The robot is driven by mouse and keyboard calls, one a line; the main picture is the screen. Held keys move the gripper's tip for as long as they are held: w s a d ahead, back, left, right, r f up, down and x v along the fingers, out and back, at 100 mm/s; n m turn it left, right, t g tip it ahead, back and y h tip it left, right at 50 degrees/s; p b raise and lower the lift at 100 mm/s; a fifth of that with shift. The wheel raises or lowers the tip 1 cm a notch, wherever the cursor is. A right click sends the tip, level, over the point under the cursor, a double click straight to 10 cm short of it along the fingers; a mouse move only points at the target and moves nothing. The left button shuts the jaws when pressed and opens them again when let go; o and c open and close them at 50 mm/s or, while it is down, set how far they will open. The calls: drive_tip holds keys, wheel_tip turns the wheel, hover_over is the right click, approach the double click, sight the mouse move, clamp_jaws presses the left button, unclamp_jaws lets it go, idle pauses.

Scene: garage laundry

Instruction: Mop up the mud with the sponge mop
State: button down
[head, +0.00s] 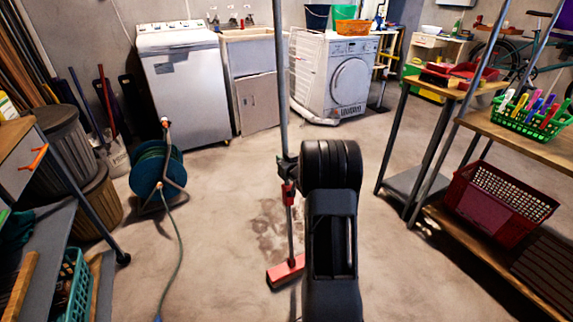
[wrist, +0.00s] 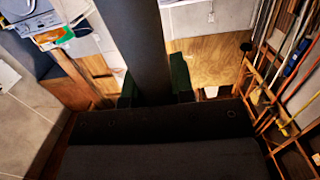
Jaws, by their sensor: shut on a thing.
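The sponge mop (head: 281,90) stands nearly upright with a long grey pole and a red head (head: 286,272). The head appears to rest on the floor at the near edge of the mud. The mud (head: 268,226) is a faint brown, wet-looking patch on the concrete, partly hidden by the mop's lower shaft and my arm. My gripper (head: 289,172) is shut on the pole, partly hidden by my black wrist. In the wrist view, the dark pole (wrist: 143,45) runs between my gripper's green-dark fingers (wrist: 155,88).
A hose reel (head: 157,168) stands left, its hose trailing across the floor. A shelf with a red crate (head: 497,203) and a grey-legged table (head: 408,190) stand right. A white washer (head: 183,85) and a dryer (head: 333,78) line the back. Floor around the mud is clear.

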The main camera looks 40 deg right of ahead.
drive_tip(key=w+d+p, duration=0.3)
drive_tip(key=w+p, duration=0.1)
drive_tip(key=w, duration=1.8)
drive_tip(key=shift+w, duration=0.25)
idle(0.5)
drive_tip(key=shift+r+p, duration=0.1)
drive_tip(key=shift+p, duration=0.2)
drive_tip(key=r+p, duration=0.1)
drive_tip(key=p, duration=0.1)
drive_tip(key=s+r+p, duration=0.1)
drive_tip(key=r+p, duration=0.1)
drive_tip(key=p, duration=0.1)
drive_tip(key=s+r+p, duration=0.1)
drive_tip(key=r+p, duration=0.1)
drive_tip(key=shift+a, duration=0.1)
drive_tip(key=shift+f, duration=0.15)
idle(1.1)
